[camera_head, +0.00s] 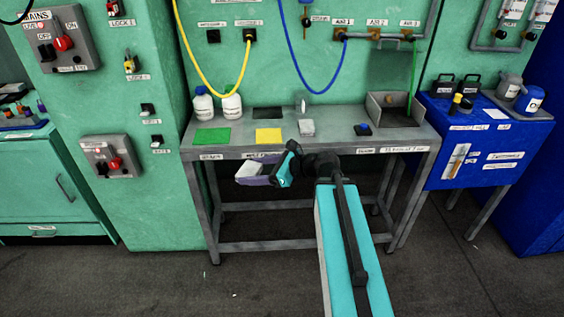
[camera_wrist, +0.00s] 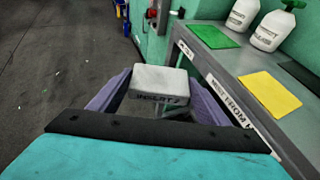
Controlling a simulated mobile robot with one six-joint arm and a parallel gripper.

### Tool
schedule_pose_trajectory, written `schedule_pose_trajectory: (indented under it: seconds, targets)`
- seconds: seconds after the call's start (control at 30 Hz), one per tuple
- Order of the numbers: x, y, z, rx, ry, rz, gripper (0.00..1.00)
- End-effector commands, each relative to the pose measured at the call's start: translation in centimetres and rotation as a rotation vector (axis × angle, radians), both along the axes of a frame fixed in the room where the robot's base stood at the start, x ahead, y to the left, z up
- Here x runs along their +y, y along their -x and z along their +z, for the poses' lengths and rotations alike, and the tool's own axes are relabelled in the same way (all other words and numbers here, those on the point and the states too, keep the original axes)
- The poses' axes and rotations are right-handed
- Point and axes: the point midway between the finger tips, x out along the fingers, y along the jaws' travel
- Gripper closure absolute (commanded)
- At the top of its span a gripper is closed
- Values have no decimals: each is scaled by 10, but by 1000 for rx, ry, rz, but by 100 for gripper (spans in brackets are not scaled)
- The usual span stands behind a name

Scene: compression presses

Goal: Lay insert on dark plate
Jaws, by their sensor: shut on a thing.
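The insert (camera_wrist: 160,79) is a pale grey block with a black label beginning "INSERT". My gripper (camera_wrist: 157,103) is shut on it, with purple fingers at its left and right sides. In the head view the insert (camera_head: 248,168) and my gripper (camera_head: 254,178) are in front of the bench's front edge, left of centre, apart from the bench. The dark plate (camera_head: 268,112) lies flat at the back of the bench top, behind the yellow plate. Nothing lies on it. The wrist view does not show the dark plate.
The bench (camera_head: 335,143) carries a green plate (camera_head: 212,138), a yellow plate (camera_head: 268,136), a grey block (camera_head: 306,128), a blue item (camera_head: 362,130) and a metal box (camera_head: 397,118). Two white bottles (camera_head: 203,104) stand at the back left. A yellow hose (camera_head: 190,55) hangs above.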

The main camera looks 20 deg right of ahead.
Motion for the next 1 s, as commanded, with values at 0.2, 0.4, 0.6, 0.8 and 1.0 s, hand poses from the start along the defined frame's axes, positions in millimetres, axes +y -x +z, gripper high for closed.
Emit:
schedule_pose_trajectory:
  seconds: [0.2, 0.4, 0.6, 0.8, 1.0]
  targets:
    - [34, 10, -1, -3, -3, 117, 64]
    - [35, 12, 0, -3, -3, 129, 64]
    - [35, 12, 0, -2, -2, 129, 64]
    - [34, 12, 0, -3, -2, 126, 64]
    - [30, 12, -1, -2, -2, 119, 64]
